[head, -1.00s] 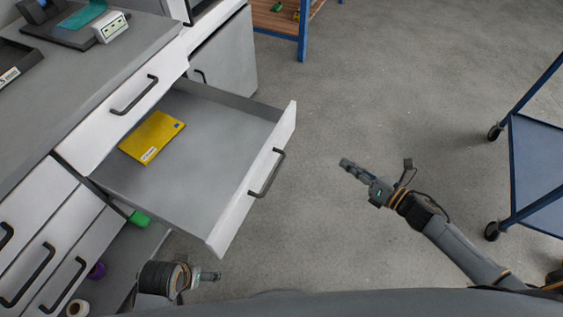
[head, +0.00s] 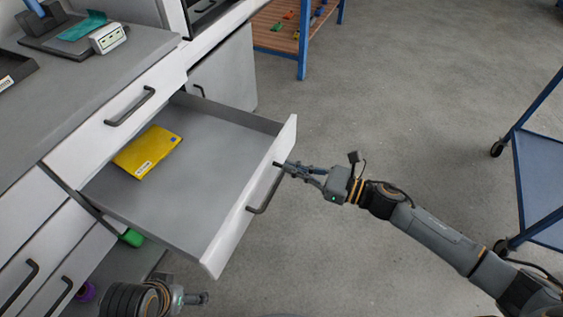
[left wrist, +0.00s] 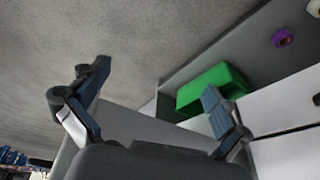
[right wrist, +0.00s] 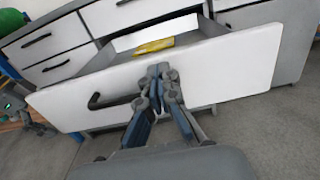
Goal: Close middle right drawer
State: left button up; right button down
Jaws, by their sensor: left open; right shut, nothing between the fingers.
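The open drawer (head: 236,215) juts out from the counter, with a grey inside and a white front carrying a dark bar handle (head: 264,190). A yellow packet (head: 147,152) lies inside toward the back. My right gripper (head: 282,166) is shut and empty, with its tips at the drawer front near the handle's upper end. In the right wrist view the fingertips (right wrist: 160,72) are against or just before the white front, right of the handle (right wrist: 112,101). My left gripper (head: 203,298) is low, near the drawer's near corner. In the left wrist view its fingers (left wrist: 155,85) are spread and empty.
A lower open drawer holds a green object (head: 131,237) and a purple roll (head: 85,291). Closed drawers (head: 125,120) flank the open one. A blue cart (head: 540,170) stands at right and a wooden-shelved rack (head: 285,35) at the back. Floor between is clear.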

aim_at(270, 160)
jog(key=shift+x, duration=1.75)
